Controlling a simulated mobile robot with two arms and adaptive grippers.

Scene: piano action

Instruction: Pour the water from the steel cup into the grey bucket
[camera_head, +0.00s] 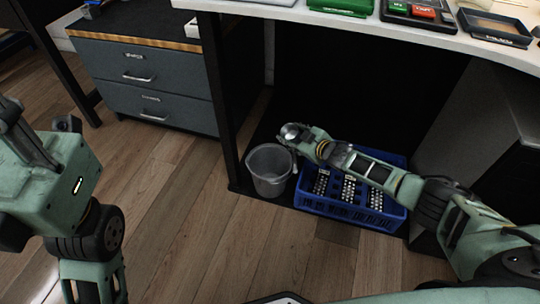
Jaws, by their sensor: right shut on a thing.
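The grey bucket (269,171) stands on the floor under the white bench, with its open top facing up. My right gripper (296,137) reaches in from the right, over the blue crate, to just above the bucket's upper right rim. It is shut on the steel cup (290,130), a small shiny shape at the gripper's tip. The cup is partly hidden by the gripper, and I cannot tell its tilt or whether water is in it.
A blue crate (322,207) with black and white parts stands right of the bucket. A black table leg (219,92) rises at the bucket's left. The white bench top (270,14) overhangs behind. A grey drawer cabinet (150,84) stands at back left. The wooden floor in front is clear.

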